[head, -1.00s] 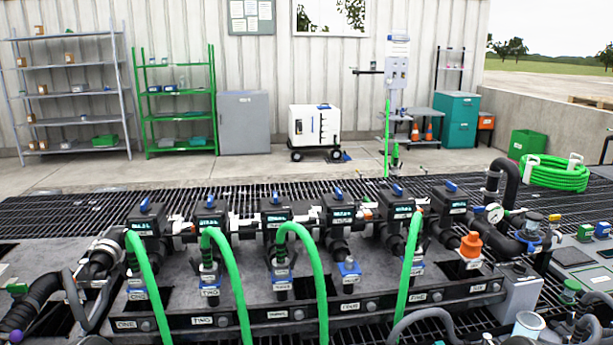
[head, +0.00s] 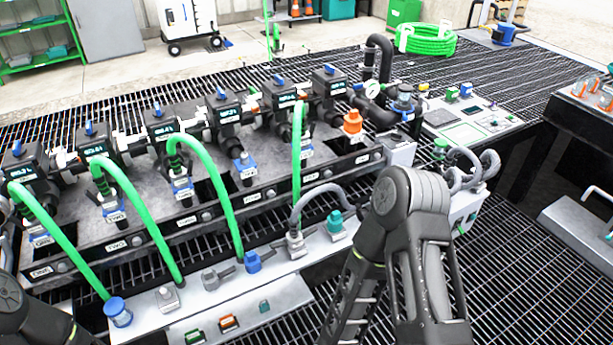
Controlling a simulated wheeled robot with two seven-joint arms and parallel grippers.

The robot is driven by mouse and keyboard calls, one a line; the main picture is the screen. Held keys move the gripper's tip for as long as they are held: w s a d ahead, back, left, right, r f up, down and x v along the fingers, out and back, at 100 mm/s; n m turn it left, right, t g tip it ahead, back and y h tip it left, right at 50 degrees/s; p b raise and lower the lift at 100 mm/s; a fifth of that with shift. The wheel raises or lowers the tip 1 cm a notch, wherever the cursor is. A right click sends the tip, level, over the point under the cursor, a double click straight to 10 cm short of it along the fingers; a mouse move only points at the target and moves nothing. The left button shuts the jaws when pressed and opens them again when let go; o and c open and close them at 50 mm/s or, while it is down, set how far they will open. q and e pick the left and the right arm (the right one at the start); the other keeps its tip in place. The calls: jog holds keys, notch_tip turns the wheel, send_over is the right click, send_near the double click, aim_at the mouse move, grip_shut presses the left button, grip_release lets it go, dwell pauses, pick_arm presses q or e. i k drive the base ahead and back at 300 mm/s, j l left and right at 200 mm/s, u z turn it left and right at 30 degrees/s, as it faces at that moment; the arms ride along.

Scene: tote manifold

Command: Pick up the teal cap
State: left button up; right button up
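A small teal cap (head: 335,222) stands on the pale rail (head: 185,312) in front of the manifold, to the right of a grey fitting with a grey hose. Part of my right arm rises just to the right of the cap, and the cap stays visible. Part of my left arm shows at the lower left corner. Neither gripper can be made out in the head view, so I cannot see what they hold.
The black manifold with several valves (head: 228,115) and green hoses (head: 210,190) stands behind the rail. An orange cap (head: 352,122) sits at its right end. A grey hose (head: 318,192) arches beside the teal cap. Grating (head: 525,270) lies open at the right.

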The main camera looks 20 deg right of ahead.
aim_at(335, 220)
jog(key=i, duration=0.6)
jog(key=i+z, duration=0.25)
jog(key=k+z, duration=0.1)
jog(key=z, duration=2.05)
jog(key=j+z, duration=0.15)
jog(key=i+j, duration=0.35)
